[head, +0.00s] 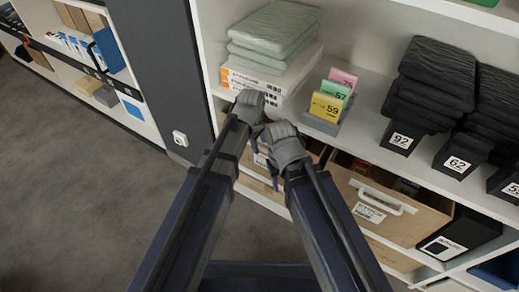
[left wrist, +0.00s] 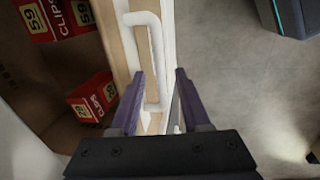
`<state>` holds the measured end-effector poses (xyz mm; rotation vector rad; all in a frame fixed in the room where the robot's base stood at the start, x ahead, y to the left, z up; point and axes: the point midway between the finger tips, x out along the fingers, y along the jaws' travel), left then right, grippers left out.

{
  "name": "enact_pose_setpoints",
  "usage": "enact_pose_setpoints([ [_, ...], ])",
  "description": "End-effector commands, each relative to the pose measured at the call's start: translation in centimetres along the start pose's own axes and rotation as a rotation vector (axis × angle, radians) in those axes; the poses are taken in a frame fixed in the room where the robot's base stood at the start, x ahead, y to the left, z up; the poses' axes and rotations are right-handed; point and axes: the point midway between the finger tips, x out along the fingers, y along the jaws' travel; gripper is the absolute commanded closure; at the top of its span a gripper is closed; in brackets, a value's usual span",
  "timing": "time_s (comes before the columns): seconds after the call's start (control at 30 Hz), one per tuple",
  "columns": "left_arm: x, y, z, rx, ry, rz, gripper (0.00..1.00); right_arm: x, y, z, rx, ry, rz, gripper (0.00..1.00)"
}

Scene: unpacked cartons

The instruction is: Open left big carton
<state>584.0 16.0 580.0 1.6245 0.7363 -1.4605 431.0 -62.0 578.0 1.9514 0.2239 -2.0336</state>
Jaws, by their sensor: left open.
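The left big carton (head: 247,162) is on a low shelf in the head view, mostly hidden behind my grippers. In the left wrist view its cardboard rim (left wrist: 118,42) runs up the picture, with a white handle (left wrist: 156,55) on its front. Red clip boxes (left wrist: 92,97) show inside it. My left gripper (left wrist: 158,88) is open, with the lower part of the handle between its fingers. I cannot tell whether they touch it. My left gripper (head: 254,138) and right gripper (head: 274,172) are close together in the head view; the right one's fingers are unclear.
Another carton (head: 424,222) with a white handle stands to the right, its top open. Green folded packs (head: 272,32), coloured cards (head: 332,96) and black stacks (head: 430,75) fill the shelf above. Grey floor at left is clear.

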Motion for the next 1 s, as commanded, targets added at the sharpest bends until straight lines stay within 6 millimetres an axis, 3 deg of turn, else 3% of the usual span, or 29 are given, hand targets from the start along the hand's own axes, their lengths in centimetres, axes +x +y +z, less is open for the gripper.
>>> enact_pose_setpoints([
  [0.37, 0.62, 0.01, 0.01, 0.000, 0.000, 0.000, 0.54, 0.60, -0.03, -0.04, 0.000, 0.000, 0.002, 0.50],
  [0.77, 0.62, 0.00, 0.00, 0.000, 0.000, 0.000, 0.99, 0.61, -0.03, -0.04, 0.000, 0.000, 0.002, 0.50],
  [1.0, 0.62, 0.00, 0.00, 0.000, 0.000, 0.000, 1.00, 0.61, -0.03, -0.04, 0.000, 0.000, 0.002, 0.50],
])
